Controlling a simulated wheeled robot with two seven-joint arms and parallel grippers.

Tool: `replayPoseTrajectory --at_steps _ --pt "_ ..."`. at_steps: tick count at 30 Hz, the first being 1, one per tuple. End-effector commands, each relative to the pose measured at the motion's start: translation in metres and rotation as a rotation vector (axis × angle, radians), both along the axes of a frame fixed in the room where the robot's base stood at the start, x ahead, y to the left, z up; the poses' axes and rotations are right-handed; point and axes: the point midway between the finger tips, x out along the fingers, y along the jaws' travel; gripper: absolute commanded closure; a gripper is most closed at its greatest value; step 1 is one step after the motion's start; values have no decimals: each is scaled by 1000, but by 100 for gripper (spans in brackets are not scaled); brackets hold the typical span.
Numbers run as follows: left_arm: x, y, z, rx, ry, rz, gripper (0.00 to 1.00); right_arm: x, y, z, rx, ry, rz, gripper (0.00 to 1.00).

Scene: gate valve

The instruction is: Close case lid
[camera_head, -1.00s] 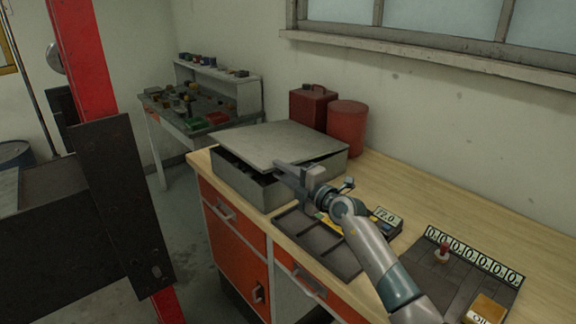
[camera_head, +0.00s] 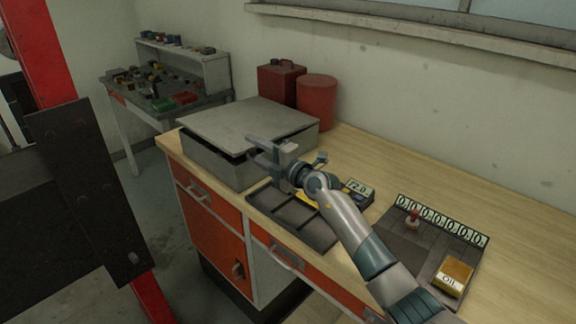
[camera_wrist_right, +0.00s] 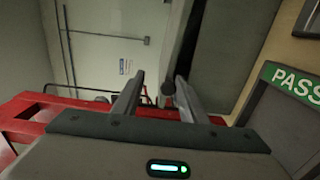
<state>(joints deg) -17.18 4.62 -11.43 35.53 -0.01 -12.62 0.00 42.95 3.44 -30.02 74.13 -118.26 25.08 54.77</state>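The grey metal case (camera_head: 222,166) stands on the wooden workbench. Its flat lid (camera_head: 245,122) lies low over the box, with a dark gap along the front edge. My right gripper (camera_head: 262,146) is at the lid's front right edge. In the right wrist view its two fingers (camera_wrist_right: 155,92) stand apart with a gap between them, and a grey panel of the case or lid (camera_wrist_right: 212,50) is close beside the right finger. Whether a finger touches the lid I cannot tell. My left gripper is not in view.
A red canister (camera_head: 279,84) and a red drum (camera_head: 316,95) stand behind the case. A dark divided tray (camera_head: 300,218) lies in front. A side table (camera_head: 170,95) stands behind.

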Motion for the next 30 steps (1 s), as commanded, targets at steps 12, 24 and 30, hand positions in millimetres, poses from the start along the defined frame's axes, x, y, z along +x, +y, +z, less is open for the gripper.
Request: replayPoseTrajectory --at_steps 12,24,30 --pt "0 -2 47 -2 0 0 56 -32 -33 6 1 1 -2 63" --pt "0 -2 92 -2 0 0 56 -82 -81 4 -1 3 -1 63" --pt "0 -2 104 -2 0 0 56 -105 -104 2 -1 3 0 63"
